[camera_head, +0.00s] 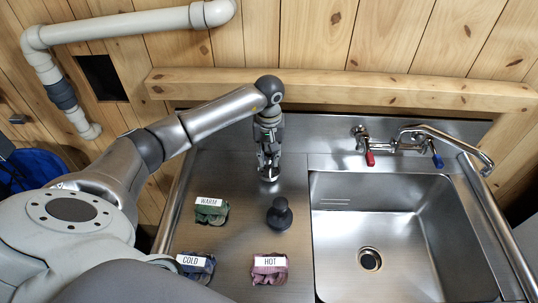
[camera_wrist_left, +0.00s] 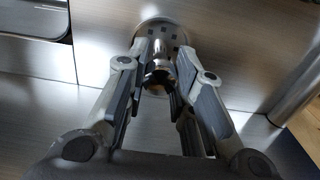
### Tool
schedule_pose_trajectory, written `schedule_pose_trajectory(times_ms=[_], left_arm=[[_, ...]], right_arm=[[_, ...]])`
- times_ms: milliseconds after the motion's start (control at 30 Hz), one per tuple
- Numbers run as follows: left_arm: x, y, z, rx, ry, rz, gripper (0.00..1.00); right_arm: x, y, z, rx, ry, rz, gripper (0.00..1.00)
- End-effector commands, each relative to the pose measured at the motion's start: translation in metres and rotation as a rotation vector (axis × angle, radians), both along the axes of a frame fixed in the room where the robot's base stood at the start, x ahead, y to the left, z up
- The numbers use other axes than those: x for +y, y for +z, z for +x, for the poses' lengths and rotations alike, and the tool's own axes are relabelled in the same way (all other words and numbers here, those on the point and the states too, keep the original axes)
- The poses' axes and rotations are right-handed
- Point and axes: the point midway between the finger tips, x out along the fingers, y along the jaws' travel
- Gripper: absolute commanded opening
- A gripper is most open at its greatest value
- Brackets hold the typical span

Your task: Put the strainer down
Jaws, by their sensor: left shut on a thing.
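The strainer (camera_wrist_left: 163,32) is a small shiny metal piece with a round rim and dark square holes, at the top middle of the left wrist view. My left gripper (camera_wrist_left: 160,85) is shut on its narrow middle part. In the head view my left gripper (camera_head: 268,157) points down over the back of the steel counter, left of the sink, with the strainer (camera_head: 269,176) below its fingertips. The fingers hide part of the strainer. I cannot tell whether it touches the counter. My right gripper is not in view.
A black plunger-like stopper (camera_head: 280,214) stands on the counter (camera_head: 242,235) in front of the gripper. Folded cloths labelled WARM (camera_head: 211,213), COLD (camera_head: 197,268) and HOT (camera_head: 269,270) lie nearby. The sink (camera_head: 400,225) with a drain (camera_head: 369,259) and a faucet (camera_head: 403,143) is to the right.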

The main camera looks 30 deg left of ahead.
Motion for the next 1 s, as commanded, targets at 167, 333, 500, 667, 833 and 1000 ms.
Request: schedule_pose_trajectory(times_ms=[167, 333, 500, 667, 833, 1000], left_arm=[[-0.001, -0.015, -0.001, 0.003, 0.0, -0.002, 0.0], [-0.001, -0.019, 0.0, -0.001, -0.001, -0.001, 0.0], [-0.001, -0.021, 0.0, 0.0, -0.001, 0.0, 0.0], [-0.001, -0.022, 0.0, 0.0, -0.001, -0.001, 0.32], [-0.001, -0.022, 0.0, 0.0, -0.001, -0.001, 0.45], [-0.001, -0.021, 0.0, 0.0, -0.001, -0.001, 0.45]], right_arm=[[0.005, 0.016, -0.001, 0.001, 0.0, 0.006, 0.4], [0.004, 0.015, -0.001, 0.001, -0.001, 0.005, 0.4], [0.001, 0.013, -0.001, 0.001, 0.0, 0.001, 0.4], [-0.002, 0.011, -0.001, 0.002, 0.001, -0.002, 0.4], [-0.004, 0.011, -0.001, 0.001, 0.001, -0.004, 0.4], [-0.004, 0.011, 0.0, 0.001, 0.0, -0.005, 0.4]])
